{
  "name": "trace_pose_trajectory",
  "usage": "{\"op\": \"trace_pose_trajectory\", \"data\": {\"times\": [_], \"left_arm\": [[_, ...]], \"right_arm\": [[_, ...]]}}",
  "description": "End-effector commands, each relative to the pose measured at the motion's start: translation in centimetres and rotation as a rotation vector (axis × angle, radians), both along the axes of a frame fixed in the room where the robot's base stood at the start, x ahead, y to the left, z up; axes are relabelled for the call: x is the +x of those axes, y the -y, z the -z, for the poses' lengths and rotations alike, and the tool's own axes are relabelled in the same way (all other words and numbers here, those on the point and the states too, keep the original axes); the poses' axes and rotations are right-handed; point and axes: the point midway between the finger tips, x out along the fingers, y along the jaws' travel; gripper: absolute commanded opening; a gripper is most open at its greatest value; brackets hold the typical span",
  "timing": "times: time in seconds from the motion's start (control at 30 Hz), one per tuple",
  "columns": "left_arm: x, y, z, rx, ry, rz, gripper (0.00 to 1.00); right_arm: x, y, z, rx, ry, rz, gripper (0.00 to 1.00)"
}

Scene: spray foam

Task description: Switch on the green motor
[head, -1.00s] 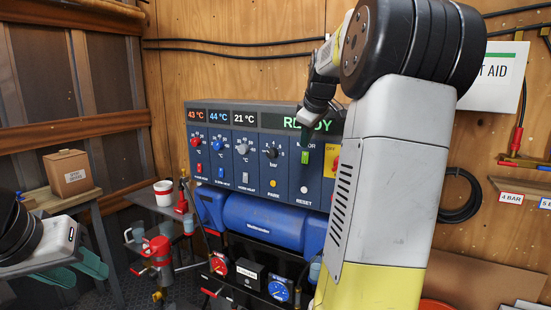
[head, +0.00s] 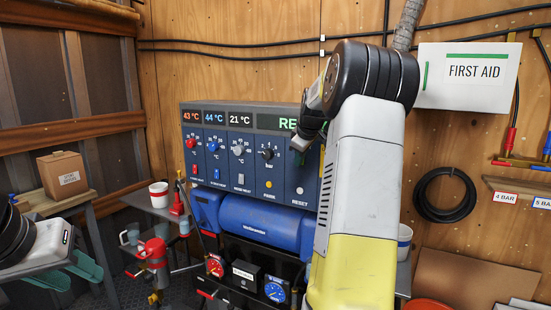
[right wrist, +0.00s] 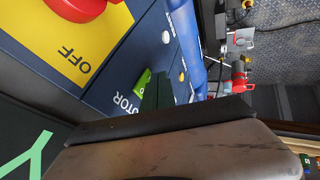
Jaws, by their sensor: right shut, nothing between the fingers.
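The green motor switch (right wrist: 143,82) sits on the blue control panel, beside the word MOTOR in the right wrist view. In the head view, my right gripper and arm hide it. My right gripper (head: 299,145) is shut and empty, with its tip in front of the panel above the RESET button. In the right wrist view, a dark green finger shape (right wrist: 157,95) is close beside the switch; I cannot tell if they touch. My left gripper (head: 75,272) is open and empty at the lower left, far from the panel.
A red knob (right wrist: 80,5) on a yellow OFF plate (right wrist: 62,42) is close to the switch. The control panel (head: 240,175) also carries knobs and switches. A blue tank (head: 255,220) lies below. A first aid box (head: 470,75) hangs right.

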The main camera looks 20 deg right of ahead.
Motion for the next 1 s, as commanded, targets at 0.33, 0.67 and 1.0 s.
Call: {"op": "trace_pose_trajectory", "data": {"times": [0.33, 0.67, 1.0], "left_arm": [[0.00, 0.00, 0.00, 0.000, 0.000, 0.000, 0.38], [0.00, 0.00, 0.00, 0.000, 0.000, 0.000, 0.38], [0.00, 0.00, 0.00, 0.000, 0.000, 0.000, 0.38]], "right_arm": [[0.35, 0.48, 0.04, 0.000, 0.000, 0.000, 0.00], [0.65, 0.88, 0.33, 0.000, -0.001, 0.000, 0.00], [0.69, 0.89, -0.55, -0.001, 0.001, 0.001, 0.00]]}}
